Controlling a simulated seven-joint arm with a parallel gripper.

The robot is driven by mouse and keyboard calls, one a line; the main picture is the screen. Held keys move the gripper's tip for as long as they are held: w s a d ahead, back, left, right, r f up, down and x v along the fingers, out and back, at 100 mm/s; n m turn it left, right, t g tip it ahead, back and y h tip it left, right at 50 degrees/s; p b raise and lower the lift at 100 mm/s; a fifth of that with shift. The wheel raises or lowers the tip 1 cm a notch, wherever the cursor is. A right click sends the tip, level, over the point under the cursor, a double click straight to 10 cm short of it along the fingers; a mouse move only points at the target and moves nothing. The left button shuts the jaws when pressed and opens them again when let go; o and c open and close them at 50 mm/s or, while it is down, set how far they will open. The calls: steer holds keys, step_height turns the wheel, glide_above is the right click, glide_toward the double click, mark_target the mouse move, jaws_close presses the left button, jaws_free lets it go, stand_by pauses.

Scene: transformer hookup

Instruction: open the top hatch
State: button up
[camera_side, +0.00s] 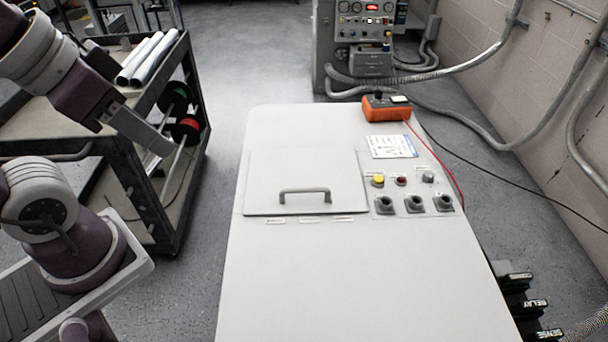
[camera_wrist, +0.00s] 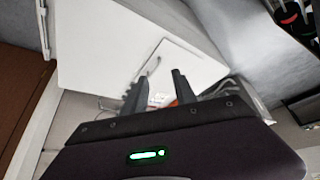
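The top hatch (camera_side: 304,170) is a flat light-grey panel lying closed in the top of the grey cabinet (camera_side: 330,290). Its grey arched handle (camera_side: 304,191) stands near the hatch's front edge.
Right of the hatch are buttons and knobs (camera_side: 413,204), a label (camera_side: 391,146) and an orange meter (camera_side: 386,107) with a red lead. A cart (camera_side: 130,160) with rolls (camera_side: 147,58) stands at the left. The cabinet top in front of the hatch is clear.

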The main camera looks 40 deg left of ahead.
steer(key=w+d+f+m+g, duration=0.1)
steer(key=w+f+m+g, duration=0.2)
steer(key=w, duration=0.7)
steer(key=w+d+f+m+g, duration=0.1)
steer(key=w+f+m+g, duration=0.15)
steer(key=w, duration=0.75)
steer(key=w+d+f+m, duration=0.1)
steer(key=f, duration=0.5)
steer(key=w+f+m+g+h, duration=0.1)
steer(key=w+f, duration=0.1)
steer(key=f, duration=0.4)
steer(key=w+d+f+m, duration=0.1)
steer(key=f, duration=0.5)
steer(key=shift+w+d+f+g+h, duration=0.15)
steer(key=shift+w+d+g+h, duration=0.15)
steer(key=shift+w+d+g, duration=0.1)
jaws_close()
